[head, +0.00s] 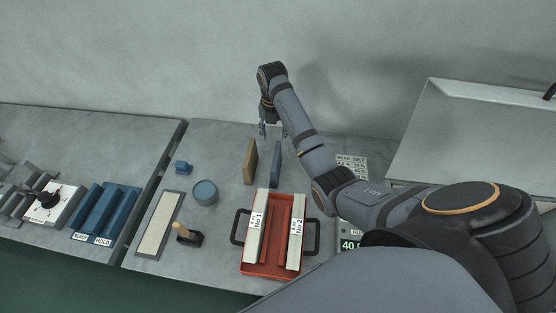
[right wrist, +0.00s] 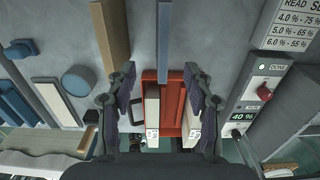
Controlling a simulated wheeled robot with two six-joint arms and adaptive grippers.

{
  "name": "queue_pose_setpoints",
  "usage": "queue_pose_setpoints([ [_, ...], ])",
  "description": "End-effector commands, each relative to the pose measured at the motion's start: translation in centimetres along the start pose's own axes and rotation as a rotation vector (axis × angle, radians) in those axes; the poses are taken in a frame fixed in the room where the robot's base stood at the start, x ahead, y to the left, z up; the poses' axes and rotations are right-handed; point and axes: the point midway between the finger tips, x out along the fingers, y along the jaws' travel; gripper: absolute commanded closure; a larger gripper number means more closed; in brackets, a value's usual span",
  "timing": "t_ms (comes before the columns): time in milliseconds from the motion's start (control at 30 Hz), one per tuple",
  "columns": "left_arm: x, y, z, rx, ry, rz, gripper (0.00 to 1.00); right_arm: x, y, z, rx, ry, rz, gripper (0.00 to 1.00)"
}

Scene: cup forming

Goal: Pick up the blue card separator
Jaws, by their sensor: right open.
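The blue card separator (head: 276,163) is a thin slate-blue slab standing upright on the grey bench, behind the red tray. It also shows in the right wrist view (right wrist: 164,40) as a narrow blue strip at the upper middle. My right gripper (head: 270,131) is open and empty, above and just behind the blue slab in the head view. In the right wrist view its two fingers (right wrist: 160,70) are spread wide, with the strip lined up between them and apart from both. My left gripper is not in view.
A tan slab (head: 250,161) stands close left of the blue one. The red tray (head: 270,268) holds white blocks labelled No 1 and No 2. A round blue-grey container (head: 205,192) and a wooden-handled tool (head: 188,236) stand left. A sloped grey box (head: 470,130) is at right.

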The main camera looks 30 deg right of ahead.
Motion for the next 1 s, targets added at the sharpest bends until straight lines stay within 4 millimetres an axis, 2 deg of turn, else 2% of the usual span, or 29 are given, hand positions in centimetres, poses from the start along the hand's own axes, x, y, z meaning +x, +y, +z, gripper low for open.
queue_pose_setpoints([
  [33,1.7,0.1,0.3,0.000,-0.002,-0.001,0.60,1.7,0.0,0.0,0.000,0.000,0.000,0.48],
  [100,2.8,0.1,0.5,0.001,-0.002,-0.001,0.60,2.8,0.0,0.0,0.000,0.000,0.000,0.48],
  [367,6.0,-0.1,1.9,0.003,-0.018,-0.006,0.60,6.1,0.0,0.0,0.000,0.000,0.001,0.48],
  [567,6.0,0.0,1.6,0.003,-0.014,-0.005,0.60,6.2,0.0,0.0,0.000,0.000,0.000,0.48],
  [833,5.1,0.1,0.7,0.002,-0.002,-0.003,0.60,10.3,-0.1,-0.1,0.000,0.003,-0.001,0.48],
  [1000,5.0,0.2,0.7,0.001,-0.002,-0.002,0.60,11.3,-0.1,-0.1,0.000,0.000,0.000,0.48],
])
